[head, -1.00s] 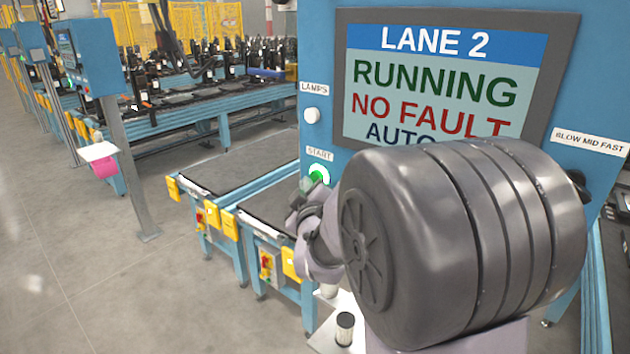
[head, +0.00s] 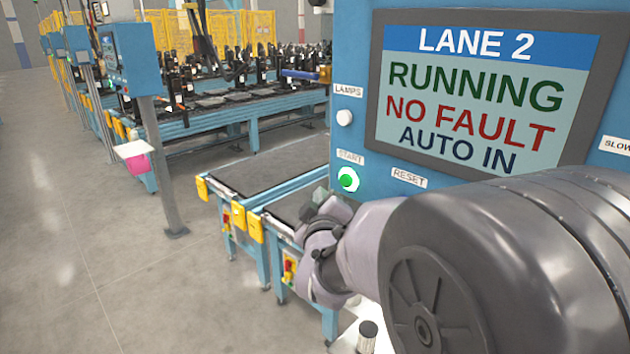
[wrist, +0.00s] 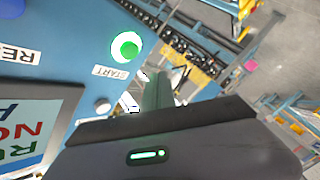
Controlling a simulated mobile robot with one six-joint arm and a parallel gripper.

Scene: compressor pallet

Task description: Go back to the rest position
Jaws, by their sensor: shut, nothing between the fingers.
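My gripper (head: 316,202) is at the end of my arm in the head view, shut and empty. It is apart from the lit green START button (head: 348,180), a little below and to the left of it in the picture. In the wrist view my shut fingers (wrist: 160,88) point past the edge of the blue panel (wrist: 60,35). The START button also shows there, clear of the fingers (wrist: 126,47). The screen (head: 470,100) reads LANE 2, RUNNING, NO FAULT, AUTO IN.
Blue-framed conveyors (head: 265,165) with yellow brackets lie behind my gripper. A grey post (head: 160,165) carries another blue panel at left. The floor at left (head: 70,240) is clear.

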